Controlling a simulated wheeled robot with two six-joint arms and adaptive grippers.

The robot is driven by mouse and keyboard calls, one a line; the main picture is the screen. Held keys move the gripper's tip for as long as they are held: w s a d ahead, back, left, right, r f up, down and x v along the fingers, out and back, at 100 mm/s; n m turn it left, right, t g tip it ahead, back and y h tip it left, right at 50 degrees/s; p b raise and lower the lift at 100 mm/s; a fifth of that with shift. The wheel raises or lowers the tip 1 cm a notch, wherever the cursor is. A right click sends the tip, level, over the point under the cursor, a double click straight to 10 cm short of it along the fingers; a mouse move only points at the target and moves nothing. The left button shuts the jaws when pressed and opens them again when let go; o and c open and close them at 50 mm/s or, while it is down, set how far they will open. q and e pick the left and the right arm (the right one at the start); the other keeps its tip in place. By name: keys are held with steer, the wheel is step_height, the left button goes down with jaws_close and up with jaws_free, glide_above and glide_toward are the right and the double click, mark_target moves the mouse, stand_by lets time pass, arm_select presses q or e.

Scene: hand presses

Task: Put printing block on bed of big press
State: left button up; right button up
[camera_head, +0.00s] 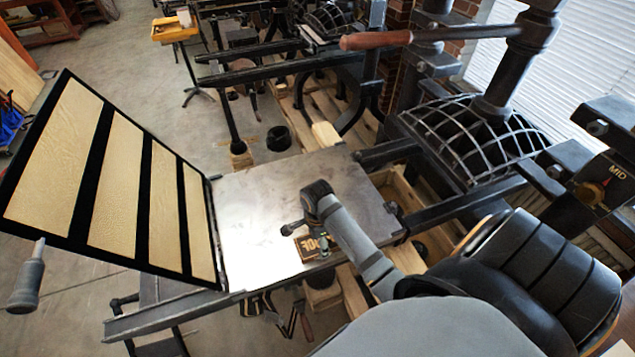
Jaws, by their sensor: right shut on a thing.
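The printing block (306,250) is small and brown, with dark edges and pale raised characters. It is at the near edge of the flat grey metal bed (260,195) of the big press. My right gripper (322,246) comes in from the right over the bed and is shut on the block. The gripper and wrist cover part of the block, and I cannot tell whether the block rests on the bed or is just above it. My left gripper is not in view.
A hinged frame with pale panels (122,170) stands tilted open on the bed's left. A grey handle (27,280) is at far left. Dark rails and a caged press mechanism (470,135) are on the right. A wooden-handled bar (376,40) crosses the top. The bed's left and middle are clear.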

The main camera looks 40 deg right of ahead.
steer(key=shift+f, duration=0.25)
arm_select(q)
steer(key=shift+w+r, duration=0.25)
arm_select(e)
steer(key=shift+f, duration=0.1)
steer(key=o, duration=1.4)
steer(key=shift+f, duration=0.1)
steer(key=shift+o, duration=0.2)
